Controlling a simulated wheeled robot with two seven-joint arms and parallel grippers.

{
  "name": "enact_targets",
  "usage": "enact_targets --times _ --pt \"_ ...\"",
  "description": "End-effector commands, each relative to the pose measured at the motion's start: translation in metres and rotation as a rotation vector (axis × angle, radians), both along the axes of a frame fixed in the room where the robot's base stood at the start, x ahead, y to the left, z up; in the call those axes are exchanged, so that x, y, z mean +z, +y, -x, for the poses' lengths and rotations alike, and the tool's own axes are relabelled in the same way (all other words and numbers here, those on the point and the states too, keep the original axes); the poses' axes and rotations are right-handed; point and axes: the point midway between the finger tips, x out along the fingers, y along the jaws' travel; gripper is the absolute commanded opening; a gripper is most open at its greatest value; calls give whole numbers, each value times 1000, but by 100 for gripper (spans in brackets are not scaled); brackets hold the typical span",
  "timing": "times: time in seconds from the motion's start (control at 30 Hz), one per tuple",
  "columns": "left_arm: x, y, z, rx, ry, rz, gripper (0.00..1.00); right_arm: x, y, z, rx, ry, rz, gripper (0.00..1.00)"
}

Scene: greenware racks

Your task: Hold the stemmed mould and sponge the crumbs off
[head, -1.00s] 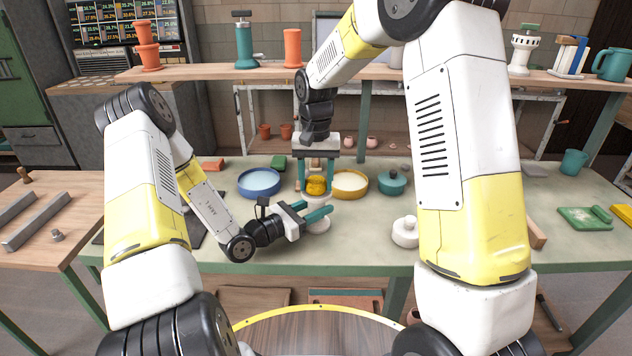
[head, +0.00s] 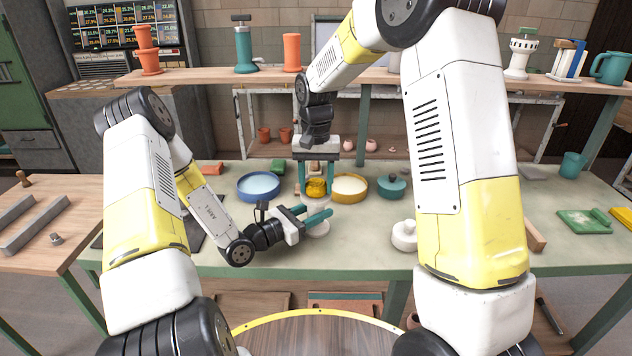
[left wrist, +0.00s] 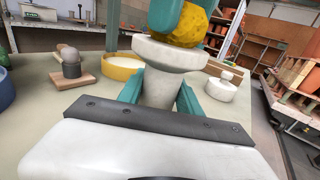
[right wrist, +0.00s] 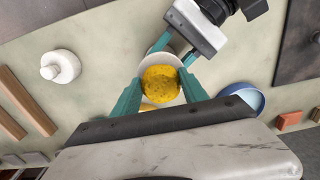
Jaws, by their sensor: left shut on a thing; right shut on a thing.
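The white stemmed mould (left wrist: 165,55) is upright between the fingers of my left gripper (head: 318,216), which is shut on its stem; its pale base (head: 318,230) shows below them in the head view. My right gripper (head: 317,168) points straight down and is shut on a rough yellow sponge (head: 316,187). In the right wrist view the sponge (right wrist: 161,84) lies over the mould's top, with a pale rim showing around part of it. In the left wrist view the sponge (left wrist: 185,28) appears to meet the mould's top. I cannot make out crumbs; the sponge hides most of the top.
A blue-rimmed bowl (head: 258,199) and a yellow-rimmed bowl (head: 349,198) stand just behind, with a teal lidded pot (head: 391,188) to the right. A white knobbed lid-like piece (head: 404,236) stands right of the mould. The bench (head: 365,235) between is clear.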

Motion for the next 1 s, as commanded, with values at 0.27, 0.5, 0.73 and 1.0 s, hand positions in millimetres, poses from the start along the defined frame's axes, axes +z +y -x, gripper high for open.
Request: enact_targets --times 0.27,0.5,0.73,1.0 --pt "-4 1 1 2 10 -6 0 0 2 12 2 4 0 19" --pt "-4 1 1 2 10 -6 0 1 2 11 2 3 0 19" --pt "-4 1 1 2 10 -6 0 13 2 11 2 1 -1 19" --pt "-4 1 1 2 10 -6 0 29 2 11 2 1 -1 19"
